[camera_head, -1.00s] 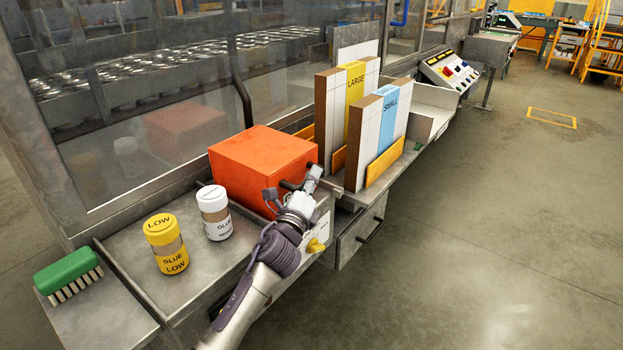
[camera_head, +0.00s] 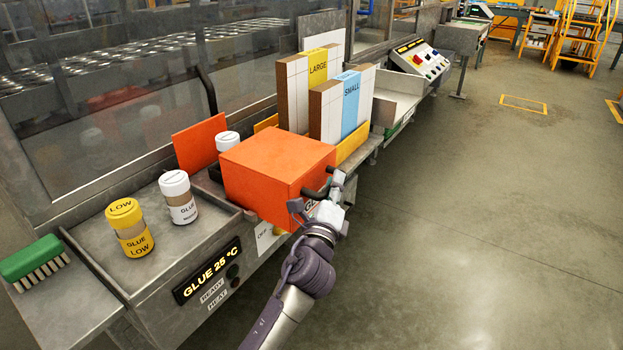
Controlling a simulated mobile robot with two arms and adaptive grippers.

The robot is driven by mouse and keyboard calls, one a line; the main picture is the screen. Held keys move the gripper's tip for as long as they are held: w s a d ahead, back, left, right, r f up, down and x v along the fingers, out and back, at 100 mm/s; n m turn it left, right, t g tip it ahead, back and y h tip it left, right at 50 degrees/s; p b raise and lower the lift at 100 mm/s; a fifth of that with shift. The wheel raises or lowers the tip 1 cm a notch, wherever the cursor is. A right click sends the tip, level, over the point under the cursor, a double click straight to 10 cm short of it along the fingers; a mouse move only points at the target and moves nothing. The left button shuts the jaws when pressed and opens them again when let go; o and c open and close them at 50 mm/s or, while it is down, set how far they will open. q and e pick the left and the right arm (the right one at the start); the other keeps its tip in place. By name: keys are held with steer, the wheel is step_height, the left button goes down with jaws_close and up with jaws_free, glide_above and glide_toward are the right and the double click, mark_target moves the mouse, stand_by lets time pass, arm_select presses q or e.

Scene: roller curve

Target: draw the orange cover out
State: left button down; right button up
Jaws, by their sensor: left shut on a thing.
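The orange cover (camera_head: 268,172) is a box-shaped hood with a dark handle (camera_head: 318,191) on its front face. It sits partly out over the front edge of the metal station. My left gripper (camera_head: 322,197) is at the cover's front right and shut on the handle; its fingertips are partly hidden. Behind the cover, an upright orange panel (camera_head: 199,143) and a white-capped container (camera_head: 227,141) show in the opened space. My right gripper is not in view.
A white glue jar (camera_head: 178,197) and a yellow glue jar (camera_head: 129,228) stand on the metal tray left of the cover. A green brush (camera_head: 34,262) lies at far left. LARGE and SMALL board stacks (camera_head: 335,105) stand close behind right. The floor (camera_head: 470,230) at right is clear.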

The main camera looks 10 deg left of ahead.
arm_select(q)
steer(key=shift+s+d, duration=0.35)
steer(key=shift+d, duration=0.5)
steer(key=shift+s+d, duration=0.3)
steer(key=shift+d, duration=0.55)
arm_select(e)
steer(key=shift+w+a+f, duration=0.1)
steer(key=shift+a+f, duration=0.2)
arm_select(q)
steer(key=c, duration=1.1)
jaws_free()
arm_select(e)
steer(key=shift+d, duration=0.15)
arm_select(q)
steer(key=shift+s, duration=0.1)
steer(key=v, duration=1.2)
steer(key=shift+d, duration=0.1)
